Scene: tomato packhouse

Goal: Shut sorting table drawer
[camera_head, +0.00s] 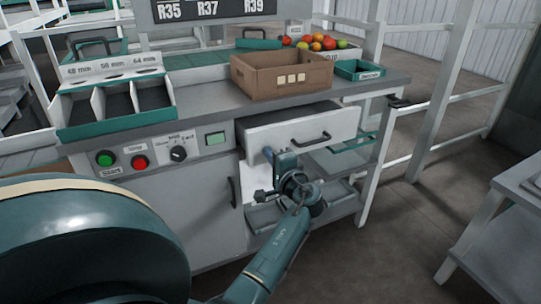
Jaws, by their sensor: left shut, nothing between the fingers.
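My right gripper is not in view.
A brown crate (262,87) stands on the worktop above the drawer, with tomatoes (318,42) behind it. A control panel with start (105,158) and stop (139,162) buttons is left of the drawer.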

